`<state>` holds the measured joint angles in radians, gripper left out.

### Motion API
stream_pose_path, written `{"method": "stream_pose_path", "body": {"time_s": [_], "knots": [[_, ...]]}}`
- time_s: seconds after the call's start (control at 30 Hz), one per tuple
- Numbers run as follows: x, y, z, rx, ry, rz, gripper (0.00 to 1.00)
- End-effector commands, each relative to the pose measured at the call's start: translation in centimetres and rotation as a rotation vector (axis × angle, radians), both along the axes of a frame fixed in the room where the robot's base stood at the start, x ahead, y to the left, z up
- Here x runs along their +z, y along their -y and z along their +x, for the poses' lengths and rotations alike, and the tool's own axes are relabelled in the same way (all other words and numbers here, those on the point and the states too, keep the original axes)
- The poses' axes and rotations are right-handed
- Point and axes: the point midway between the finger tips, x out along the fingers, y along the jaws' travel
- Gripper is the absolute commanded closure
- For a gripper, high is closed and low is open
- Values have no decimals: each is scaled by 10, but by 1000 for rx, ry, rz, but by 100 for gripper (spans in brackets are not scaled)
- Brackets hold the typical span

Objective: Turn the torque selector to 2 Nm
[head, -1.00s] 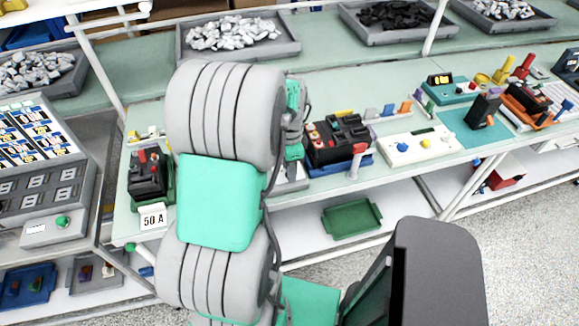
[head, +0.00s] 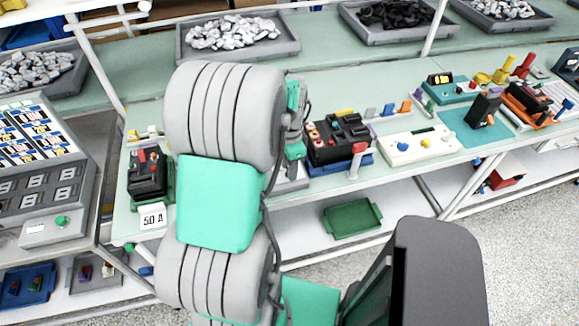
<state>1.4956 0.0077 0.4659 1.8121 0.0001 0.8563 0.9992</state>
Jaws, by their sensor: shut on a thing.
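My arm covers the left middle of the head view. The grey and teal end of my gripper (head: 295,135) shows only in part at the arm's right side, low over the bench. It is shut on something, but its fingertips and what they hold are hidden. A pale grey device (head: 290,180) shows in part under it, mostly covered by my arm. I cannot make out the torque selector or its markings.
A black breaker (head: 340,138) in a blue tray stands just right of my gripper. Another breaker (head: 147,175) stands left of my arm, with a "50 A" card (head: 152,215) in front. Parts trays line the back. A green tray (head: 352,218) lies on the lower shelf.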

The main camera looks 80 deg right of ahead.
Motion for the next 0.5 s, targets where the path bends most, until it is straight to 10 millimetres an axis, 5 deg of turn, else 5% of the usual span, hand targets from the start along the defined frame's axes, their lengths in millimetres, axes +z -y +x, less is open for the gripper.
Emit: {"method": "stream_pose_path", "body": {"time_s": [0.5], "knots": [[0, 1, 0, 417, 1, -2, 100]]}}
